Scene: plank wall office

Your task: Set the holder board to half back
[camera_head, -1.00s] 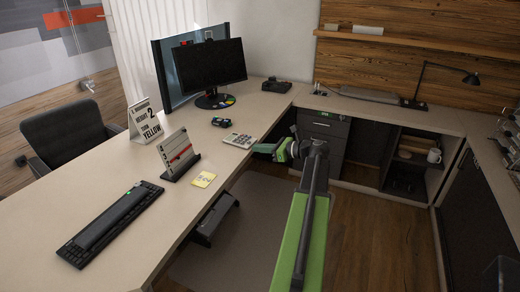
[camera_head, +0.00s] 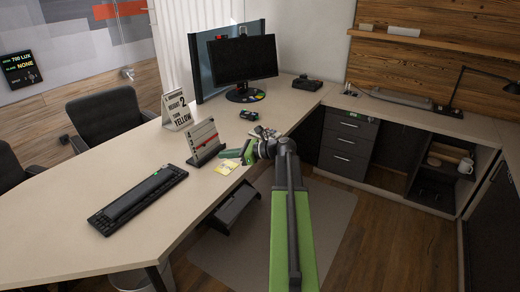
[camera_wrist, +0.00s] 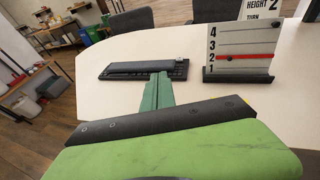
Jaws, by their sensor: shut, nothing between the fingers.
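The holder board (camera_head: 202,134) is a pale panel with dark lines and a red bar, set in a black base (camera_head: 207,158) on the desk. It seems to lean back slightly; its exact tilt is hard to tell. In the wrist view the board (camera_wrist: 240,44) shows the numbers 1 to 4, with the red bar near 2, at upper right. My gripper (camera_head: 224,154) is just right of the board in the head view. In the wrist view my gripper (camera_wrist: 160,77) has its green fingers shut and empty, pointing at the keyboard, left of and apart from the board.
A black keyboard (camera_head: 138,200) lies on the desk (camera_head: 105,190) left of the board. A sign (camera_head: 177,110) reading "HEIGHT 2", "TURN YELLOW" stands behind. Yellow notes (camera_head: 226,167) lie in front of the board's right end. A monitor (camera_head: 243,61) stands farther back.

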